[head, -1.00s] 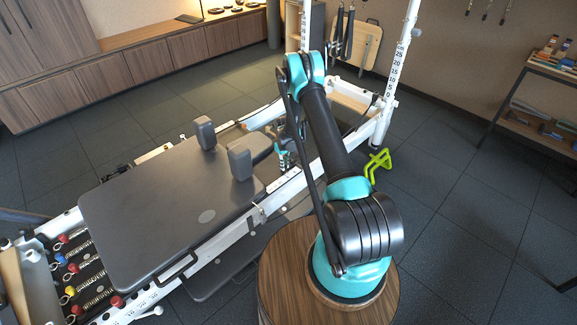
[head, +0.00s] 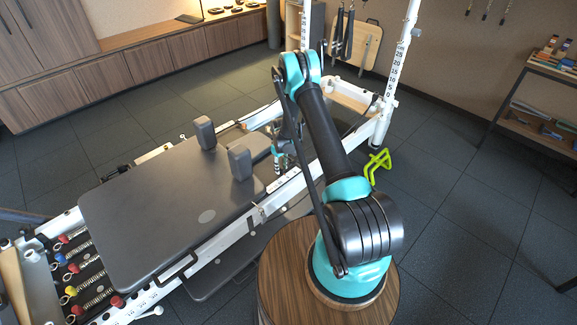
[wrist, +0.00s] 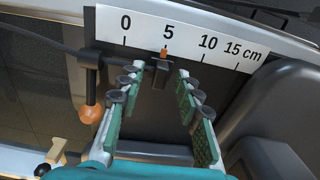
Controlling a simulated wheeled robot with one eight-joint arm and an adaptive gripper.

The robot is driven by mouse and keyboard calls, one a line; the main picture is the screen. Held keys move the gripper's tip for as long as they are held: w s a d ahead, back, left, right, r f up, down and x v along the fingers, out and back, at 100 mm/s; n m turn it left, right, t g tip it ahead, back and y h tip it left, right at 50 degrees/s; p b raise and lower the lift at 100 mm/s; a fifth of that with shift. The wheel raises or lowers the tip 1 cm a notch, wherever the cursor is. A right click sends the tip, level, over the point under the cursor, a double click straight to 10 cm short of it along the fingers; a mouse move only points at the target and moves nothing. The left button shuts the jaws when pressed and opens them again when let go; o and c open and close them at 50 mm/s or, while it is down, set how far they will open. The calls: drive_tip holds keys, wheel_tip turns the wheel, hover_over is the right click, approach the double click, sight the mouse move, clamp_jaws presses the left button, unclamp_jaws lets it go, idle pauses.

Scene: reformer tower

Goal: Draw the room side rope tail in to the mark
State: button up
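In the wrist view a white scale plate (wrist: 190,38) is marked 0, 5, 10 and 15 cm. A small orange marker (wrist: 164,53) sits at its lower edge by the 5, above a small black block (wrist: 161,73). A dark rope (wrist: 40,37) comes in from the left, near a black fitting with an orange ball (wrist: 91,114) below it. I cannot tell which piece is the rope tail's end. My gripper (wrist: 158,82) is open, its green-padded fingers on either side of the black block, with gaps visible. In the head view my gripper (head: 280,160) is small and partly hidden by my arm.
The reformer's padded carriage (head: 170,220) with two shoulder rests (head: 240,163) lies left of my arm. The white frame rail (head: 285,188) runs beside it to the tower post (head: 396,75). A dark grey padded part (wrist: 285,85) stands close to the right finger.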

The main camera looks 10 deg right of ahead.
sight(281, 167)
drive_tip(key=shift+o, duration=0.9)
drive_tip(key=shift+r, duration=3)
